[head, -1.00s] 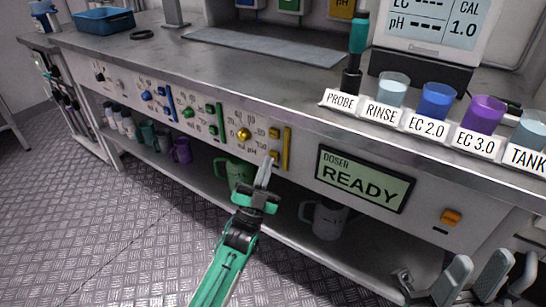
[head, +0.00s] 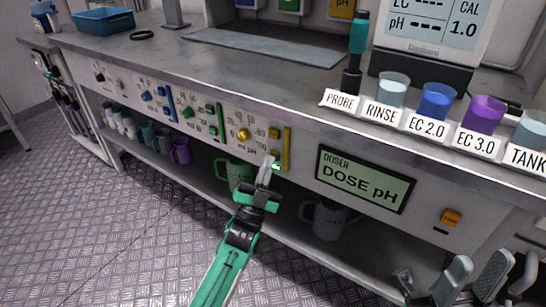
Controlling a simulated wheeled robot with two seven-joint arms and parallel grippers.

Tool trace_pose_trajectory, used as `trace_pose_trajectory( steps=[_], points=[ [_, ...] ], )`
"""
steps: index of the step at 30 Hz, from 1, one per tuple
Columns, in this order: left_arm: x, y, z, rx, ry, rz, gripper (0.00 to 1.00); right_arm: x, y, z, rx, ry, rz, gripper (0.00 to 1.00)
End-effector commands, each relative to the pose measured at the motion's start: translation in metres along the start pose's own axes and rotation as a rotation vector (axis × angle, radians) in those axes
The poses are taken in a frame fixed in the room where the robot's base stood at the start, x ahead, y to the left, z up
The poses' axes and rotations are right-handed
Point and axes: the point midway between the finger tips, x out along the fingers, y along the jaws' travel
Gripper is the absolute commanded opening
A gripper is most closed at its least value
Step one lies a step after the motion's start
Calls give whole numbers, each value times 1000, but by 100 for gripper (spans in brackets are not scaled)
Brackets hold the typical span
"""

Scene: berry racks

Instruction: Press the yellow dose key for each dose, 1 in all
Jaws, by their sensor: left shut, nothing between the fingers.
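The yellow pH section of the dosing panel has a yellow knob (head: 243,134) and a tall yellow bar (head: 287,150). Small keys sit between them; the lower one, the yellow dose key, is partly hidden behind my fingertips. My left gripper (head: 266,164) is shut and empty, its tip at this lower key and apparently touching it. A small green-white glow shows beside the tip. The doser display (head: 364,180) reads "DOSE pH". My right gripper (head: 474,277) is at the lower right, its grey fingers apart and empty.
An orange switch (head: 451,217) is right of the display. Blue and green panel sections lie to the left. Mugs, including a green mug (head: 232,174) and a grey mug (head: 326,219), stand on the shelf below. Labelled cups line the bench edge above.

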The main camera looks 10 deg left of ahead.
Motion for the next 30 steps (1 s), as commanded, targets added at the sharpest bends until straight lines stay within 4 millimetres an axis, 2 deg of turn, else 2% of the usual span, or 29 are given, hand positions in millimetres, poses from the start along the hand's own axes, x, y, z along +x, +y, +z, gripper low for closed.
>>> trace_pose_trajectory(
  steps=[9, 20, 30],
  points=[
    [-10, -8, -8, 0, -1, 1, 0, 9, 0, -2, 0, 0, 0, 36],
    [-12, -9, -9, 0, -1, 1, 0, 11, 1, -2, -3, 4, 2, 36],
    [-34, -26, -26, 1, -1, 1, 0, 26, 0, -4, -1, 1, 0, 36]
  ],
)
